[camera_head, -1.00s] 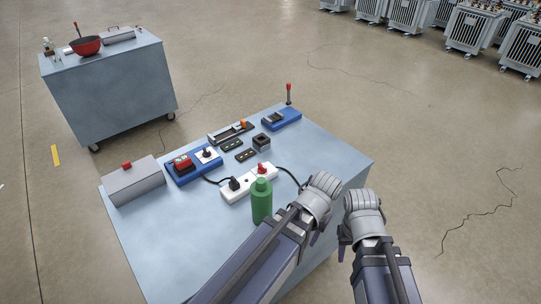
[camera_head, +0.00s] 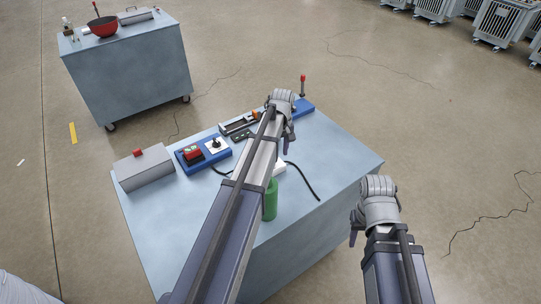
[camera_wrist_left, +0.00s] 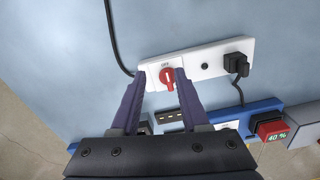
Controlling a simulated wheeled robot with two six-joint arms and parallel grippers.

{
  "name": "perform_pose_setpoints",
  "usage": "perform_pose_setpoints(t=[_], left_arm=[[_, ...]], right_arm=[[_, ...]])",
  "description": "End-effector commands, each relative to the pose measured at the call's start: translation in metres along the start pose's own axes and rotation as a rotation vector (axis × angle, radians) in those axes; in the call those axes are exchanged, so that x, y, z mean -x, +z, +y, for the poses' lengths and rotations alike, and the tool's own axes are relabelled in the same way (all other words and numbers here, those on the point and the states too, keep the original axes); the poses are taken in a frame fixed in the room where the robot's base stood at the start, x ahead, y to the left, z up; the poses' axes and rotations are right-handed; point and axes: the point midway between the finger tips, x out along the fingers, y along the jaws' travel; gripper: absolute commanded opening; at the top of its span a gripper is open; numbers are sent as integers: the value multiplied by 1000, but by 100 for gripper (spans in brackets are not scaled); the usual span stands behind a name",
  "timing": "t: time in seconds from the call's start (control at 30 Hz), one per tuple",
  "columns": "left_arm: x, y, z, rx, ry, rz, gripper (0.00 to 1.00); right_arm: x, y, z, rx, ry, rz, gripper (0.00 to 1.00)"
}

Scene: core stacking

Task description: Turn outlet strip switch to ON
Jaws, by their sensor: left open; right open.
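The white outlet strip (camera_wrist_left: 205,63) lies across the left wrist view, with a black plug (camera_wrist_left: 236,62) in its right end. Its round red switch (camera_wrist_left: 167,77) has an upright white mark below a small label that seems to read OFF. In the head view the strip (camera_head: 280,168) is mostly hidden behind my left arm, and the switch is hidden. My left gripper (camera_wrist_left: 159,76) is open, its fingertips on either side of the switch in the picture; contact cannot be told. My right gripper (camera_head: 354,236) is open and empty, right of the table edge.
A green bottle (camera_head: 270,200) stands close beside my left arm. A blue base with a red display (camera_head: 192,154) and a grey box (camera_head: 145,170) are to the left. A black cable (camera_head: 305,180) runs right. The table's (camera_head: 325,210) front right is clear.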

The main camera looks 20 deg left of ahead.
Motion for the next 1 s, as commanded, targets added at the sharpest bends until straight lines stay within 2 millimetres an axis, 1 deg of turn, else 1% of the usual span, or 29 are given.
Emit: perform_pose_setpoints(t=[0.03,0.1,0.2,0.43,0.57,0.77,1.0], left_arm=[[4,-23,-3,59,4,-1,45],[4,-38,-8,118,9,-2,45],[5,-48,-13,159,12,-3,45],[2,-48,-14,165,13,-3,45],[-5,-48,-14,164,13,-3,45],[-26,-48,-14,163,13,-3,45],[-58,-47,-13,162,13,-3,45]], right_arm=[[4,0,0,0,0,0,45],[5,0,0,0,0,0,45],[5,0,0,0,0,0,45],[2,0,0,0,0,0,45],[-5,0,0,0,0,0,45],[-26,-2,-2,-1,0,0,45],[-57,-3,-5,-2,0,0,45]])
